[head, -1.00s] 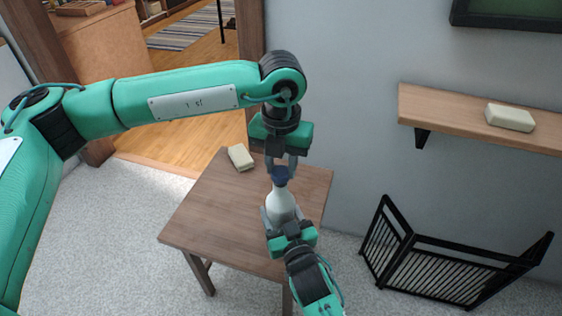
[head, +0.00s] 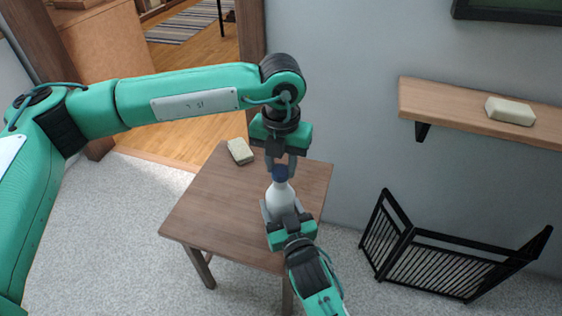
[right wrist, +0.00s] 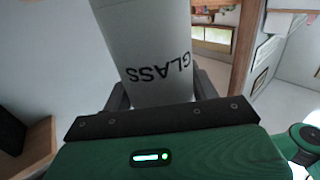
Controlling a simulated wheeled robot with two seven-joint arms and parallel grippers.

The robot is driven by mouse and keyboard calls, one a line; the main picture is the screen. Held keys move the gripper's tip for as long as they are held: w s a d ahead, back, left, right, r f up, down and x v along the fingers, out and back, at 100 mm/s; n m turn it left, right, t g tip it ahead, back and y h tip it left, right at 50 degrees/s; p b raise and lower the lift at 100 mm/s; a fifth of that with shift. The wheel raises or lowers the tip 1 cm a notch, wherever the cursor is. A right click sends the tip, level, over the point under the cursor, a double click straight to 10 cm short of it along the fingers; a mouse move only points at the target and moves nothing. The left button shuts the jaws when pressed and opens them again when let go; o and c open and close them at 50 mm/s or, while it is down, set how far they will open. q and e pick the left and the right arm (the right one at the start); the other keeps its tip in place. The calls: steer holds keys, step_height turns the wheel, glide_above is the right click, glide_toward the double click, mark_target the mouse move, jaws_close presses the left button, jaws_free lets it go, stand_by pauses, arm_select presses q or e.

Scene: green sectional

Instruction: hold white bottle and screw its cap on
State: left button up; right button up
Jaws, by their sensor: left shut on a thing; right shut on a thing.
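The white bottle (head: 280,197) is upright above the brown table in the head view, with the blue cap (head: 280,173) at its top. My right gripper (head: 281,210) is shut on the bottle's body from the near side. In the right wrist view the bottle (right wrist: 150,50) stands between its fingers, with the word GLASS upside down. My left gripper (head: 281,165) points down from above and is shut on the cap. The cap meets the bottle's neck; whether the threads are engaged cannot be told. The bottle's base is hidden behind my right gripper.
The wooden table (head: 205,215) has bare room left of the bottle. A pale block (head: 240,151) lies at its back edge. A wall shelf (head: 450,115) holds another pale block (head: 510,111). A black folding gate (head: 440,262) stands on the floor at right.

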arm_select(q)
steer(key=shift+f, duration=0.5)
